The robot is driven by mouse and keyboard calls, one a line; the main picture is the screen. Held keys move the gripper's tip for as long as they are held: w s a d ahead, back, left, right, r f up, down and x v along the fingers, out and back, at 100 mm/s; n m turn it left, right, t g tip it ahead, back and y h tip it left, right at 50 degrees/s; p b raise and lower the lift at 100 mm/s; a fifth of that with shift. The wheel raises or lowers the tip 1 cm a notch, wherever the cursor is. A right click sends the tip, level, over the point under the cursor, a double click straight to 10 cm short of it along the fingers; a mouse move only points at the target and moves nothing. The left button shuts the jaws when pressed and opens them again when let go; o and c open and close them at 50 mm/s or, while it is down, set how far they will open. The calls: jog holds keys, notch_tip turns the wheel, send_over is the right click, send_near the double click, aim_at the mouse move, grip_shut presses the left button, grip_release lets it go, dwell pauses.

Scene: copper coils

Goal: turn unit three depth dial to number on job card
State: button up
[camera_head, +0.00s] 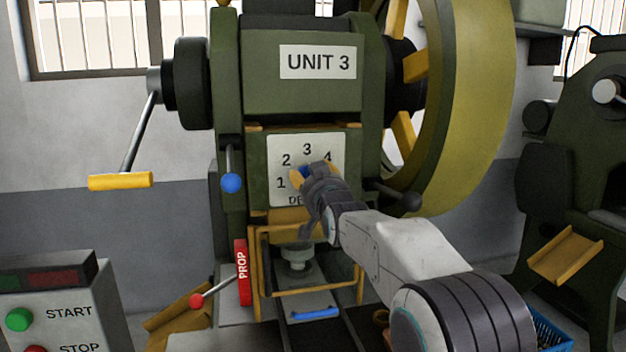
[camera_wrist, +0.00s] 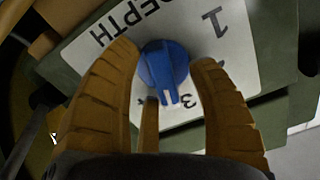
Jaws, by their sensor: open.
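The blue depth dial (camera_wrist: 163,65) sits on a white number plate (camera_head: 280,150) on the green press marked UNIT 3. The plate shows 1, 2, 3 and part of 4 in the head view; the rest is behind my gripper. My gripper (camera_wrist: 166,56) is open, with one yellow finger on each side of the dial. Whether the fingers touch it is unclear. In the wrist view the dial's pointer faces down the picture, close to the upside-down 3. Its exact setting cannot be told. My gripper (camera_head: 313,173) hides most of the dial in the head view. No job card is readable.
A black-knobbed lever (camera_head: 409,201) is right of the plate, and a blue-knobbed lever (camera_head: 231,183) left of it. A yellow guard frame (camera_head: 258,275) and red PROP bar (camera_head: 242,272) are below. A START/STOP box (camera_head: 65,310) stands at lower left.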

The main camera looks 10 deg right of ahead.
jog(key=shift+c, duration=0.5)
grip_shut()
